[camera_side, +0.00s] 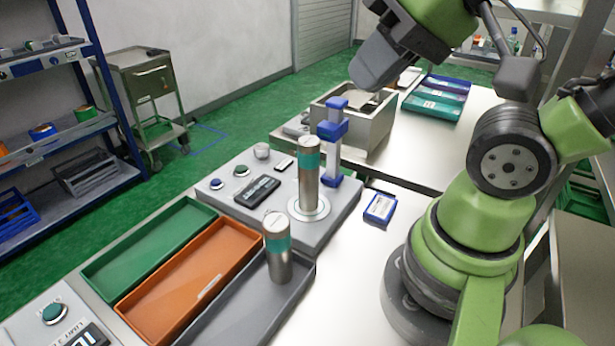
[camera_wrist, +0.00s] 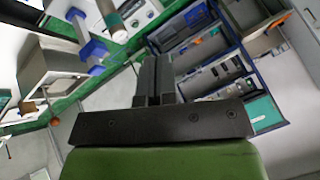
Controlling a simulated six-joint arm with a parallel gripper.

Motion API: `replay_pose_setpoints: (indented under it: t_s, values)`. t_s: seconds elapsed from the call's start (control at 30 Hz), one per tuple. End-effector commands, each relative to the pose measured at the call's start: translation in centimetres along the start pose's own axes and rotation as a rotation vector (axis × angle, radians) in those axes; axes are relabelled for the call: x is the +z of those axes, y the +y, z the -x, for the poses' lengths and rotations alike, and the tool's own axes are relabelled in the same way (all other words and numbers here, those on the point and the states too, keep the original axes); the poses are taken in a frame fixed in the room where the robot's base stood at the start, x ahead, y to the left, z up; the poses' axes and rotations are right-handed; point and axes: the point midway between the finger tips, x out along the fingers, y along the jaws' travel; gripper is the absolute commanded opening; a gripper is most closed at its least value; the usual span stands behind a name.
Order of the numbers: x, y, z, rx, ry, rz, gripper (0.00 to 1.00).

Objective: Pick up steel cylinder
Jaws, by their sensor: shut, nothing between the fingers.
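One steel cylinder (camera_side: 309,187) with a teal band stands upright on the round plate of the grey applicator (camera_side: 345,212). A second steel cylinder (camera_side: 280,265), also teal-banded, stands in the grey tray (camera_side: 215,325) in front of it. My gripper (camera_side: 368,82) is high above the bench, up and to the right of both cylinders and apart from them. In the wrist view my gripper (camera_wrist: 153,65) has its dark fingers together with nothing between them. A banded cylinder (camera_wrist: 112,20) shows at the top left there; I cannot tell which one.
A blue post fixture (camera_side: 333,150) rises right behind the applicator cylinder. Green (camera_side: 150,250) and orange (camera_side: 190,280) trays lie left of the grey tray. A metal bin (camera_side: 365,125) and teal-and-blue trays (camera_side: 437,100) stand farther back. A small blue box (camera_side: 380,208) lies right of the applicator.

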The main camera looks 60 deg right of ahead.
Motion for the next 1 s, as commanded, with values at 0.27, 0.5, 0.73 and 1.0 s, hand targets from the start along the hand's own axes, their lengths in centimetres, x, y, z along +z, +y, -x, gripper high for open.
replay_pose_setpoints:
  t_s: [0.27,0.5,0.73,1.0]
  values:
    - [0.0,0.0,0.0,0.0,0.0,0.0,0.12]
    - [0.0,0.0,0.0,0.0,0.0,0.0,0.67]
    - [0.0,0.0,0.0,0.0,0.0,0.0,0.7]
    - [-2.0,0.2,-1.3,0.073,-0.085,0.025,0.7]
